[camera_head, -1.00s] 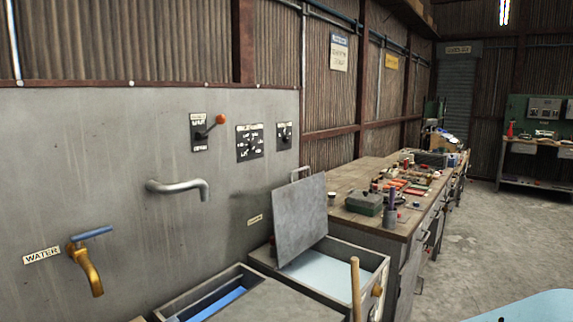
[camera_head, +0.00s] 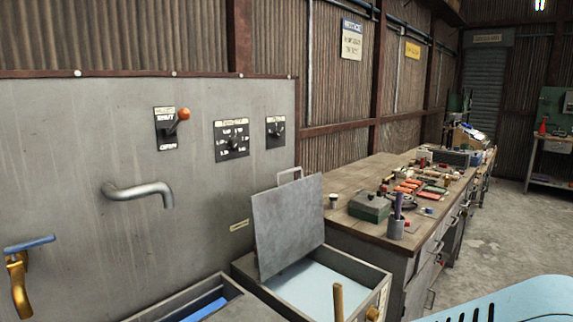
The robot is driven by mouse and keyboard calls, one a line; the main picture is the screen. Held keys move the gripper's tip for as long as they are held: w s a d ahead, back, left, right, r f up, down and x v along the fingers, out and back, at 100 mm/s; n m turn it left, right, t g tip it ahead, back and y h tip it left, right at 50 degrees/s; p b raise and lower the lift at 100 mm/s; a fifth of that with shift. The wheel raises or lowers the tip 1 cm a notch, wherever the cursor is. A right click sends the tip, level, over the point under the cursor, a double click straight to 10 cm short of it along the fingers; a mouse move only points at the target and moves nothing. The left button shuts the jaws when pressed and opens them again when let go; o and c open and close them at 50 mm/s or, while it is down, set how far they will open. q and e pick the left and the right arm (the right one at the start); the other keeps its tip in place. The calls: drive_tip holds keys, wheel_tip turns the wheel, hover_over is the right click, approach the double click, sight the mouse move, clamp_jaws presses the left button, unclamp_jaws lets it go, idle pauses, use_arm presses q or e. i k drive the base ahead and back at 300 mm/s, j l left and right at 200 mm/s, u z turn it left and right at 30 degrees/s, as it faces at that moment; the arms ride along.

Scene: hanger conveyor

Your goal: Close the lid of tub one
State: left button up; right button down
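A grey tub (camera_head: 375,285) stands in the lower middle, with pale liquid inside. Its flat grey metal lid (camera_head: 289,226) is raised and stands steeply tilted at the tub's left part, with a handle (camera_head: 291,174) at its top edge. A second tub (camera_head: 235,284) is partly in view to the left, with blue inside. I cannot read which tub is numbered one. Neither of my grippers is in view.
A grey wall panel (camera_head: 70,150) carries a spout (camera_head: 140,191), a brass tap (camera_head: 19,285), an orange-knobbed lever (camera_head: 178,122) and dials. A wooden handle (camera_head: 338,300) rises before the tub. A cluttered workbench (camera_head: 345,178) stands behind; a light blue slotted object (camera_head: 530,295) is at lower right.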

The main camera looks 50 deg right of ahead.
sight(288, 220)
drive_tip(key=k+l, duration=0.1)
drive_tip(key=l, duration=1.75)
drive_tip(key=k+u, duration=0.05)
